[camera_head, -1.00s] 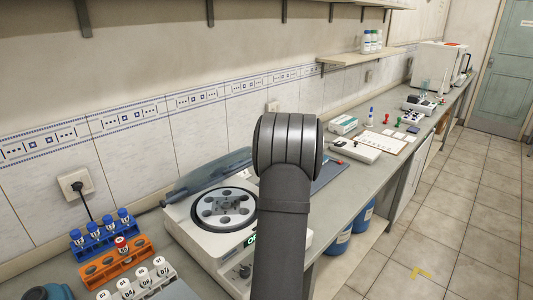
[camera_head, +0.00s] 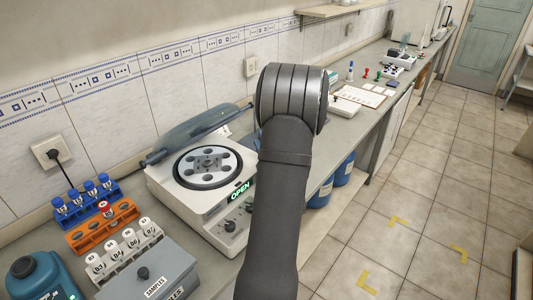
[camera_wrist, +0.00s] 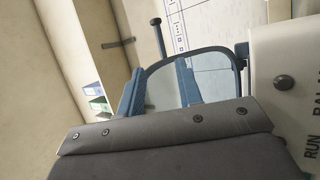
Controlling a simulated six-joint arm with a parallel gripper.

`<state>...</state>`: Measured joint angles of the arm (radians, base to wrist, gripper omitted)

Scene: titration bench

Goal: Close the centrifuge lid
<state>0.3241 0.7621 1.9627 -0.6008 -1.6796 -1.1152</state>
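The white centrifuge (camera_head: 178,205) stands on the bench with its round rotor (camera_head: 208,166) uncovered and a green OPEN sign on its front. My gripper (camera_wrist: 160,130) shows as a dark grey body with screws at the bottom. Two blue upright pieces stand beyond it; I cannot tell whether they are its fingers.
The tiled wall is close behind the lid. Blue containers (camera_head: 322,190) sit under the bench.

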